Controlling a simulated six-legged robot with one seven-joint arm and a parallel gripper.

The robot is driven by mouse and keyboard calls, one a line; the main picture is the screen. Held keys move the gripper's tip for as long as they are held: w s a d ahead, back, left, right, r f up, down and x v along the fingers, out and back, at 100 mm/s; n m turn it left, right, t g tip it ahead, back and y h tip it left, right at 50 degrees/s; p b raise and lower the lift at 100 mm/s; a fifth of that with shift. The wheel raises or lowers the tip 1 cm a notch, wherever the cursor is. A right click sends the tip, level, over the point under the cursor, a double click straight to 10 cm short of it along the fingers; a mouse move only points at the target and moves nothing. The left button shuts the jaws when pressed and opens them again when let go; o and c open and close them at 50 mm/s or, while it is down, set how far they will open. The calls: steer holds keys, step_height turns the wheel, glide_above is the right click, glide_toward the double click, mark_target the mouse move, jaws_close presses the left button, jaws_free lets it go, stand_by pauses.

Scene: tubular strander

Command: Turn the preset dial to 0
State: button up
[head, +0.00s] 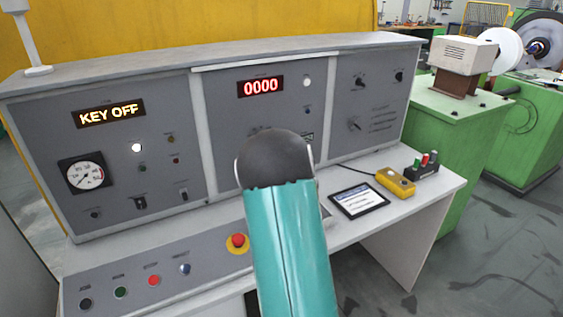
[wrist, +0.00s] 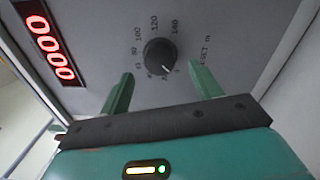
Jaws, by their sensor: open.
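The black round dial (wrist: 160,56) is on the grey panel in the wrist view, with printed numbers such as 80, 100, 120 and 140 around it. A small white mark shows on its lower edge, on the side facing my gripper. My gripper (wrist: 161,74) is open, its two green fingers on either side of the dial's near side. The dial looks to be a little beyond the fingertips; I cannot tell whether they touch it. In the head view my arm hides the dial and the gripper. The red display (head: 260,87) reads 0000; it also shows in the wrist view (wrist: 51,44).
A KEY OFF display (head: 109,114) and a gauge (head: 86,175) are on the left panel. A red emergency button (head: 237,242) sits on the desk beside my arm. A tablet (head: 358,200) and a yellow remote (head: 396,182) lie to the right.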

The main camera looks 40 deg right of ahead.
steer(key=v, duration=0.9)
steer(key=shift+s, duration=0.2)
steer(key=shift+a+r, duration=0.1)
steer(key=shift+a, duration=0.05)
steer(key=s+a+r+m+g, duration=0.1)
steer(key=a+r+m+g, duration=0.2)
steer(key=a+m, duration=0.45)
steer(key=a+r+m+g, duration=0.3)
steer(key=a+r+m, duration=0.1)
steer(key=a, duration=0.6)
steer(key=s+a+f+m+g+y, duration=0.2)
steer(key=s+a+m+g+y, duration=0.2)
steer(key=s+a, duration=1.6)
steer(key=shift+s+a+m+g+y, duration=0.25)
steer(key=shift+a+m+g+y, duration=0.15)
steer(key=shift+a+m+g, duration=0.7)
steer(key=shift+a, duration=0.1)
steer(key=shift+c, duration=0.2)
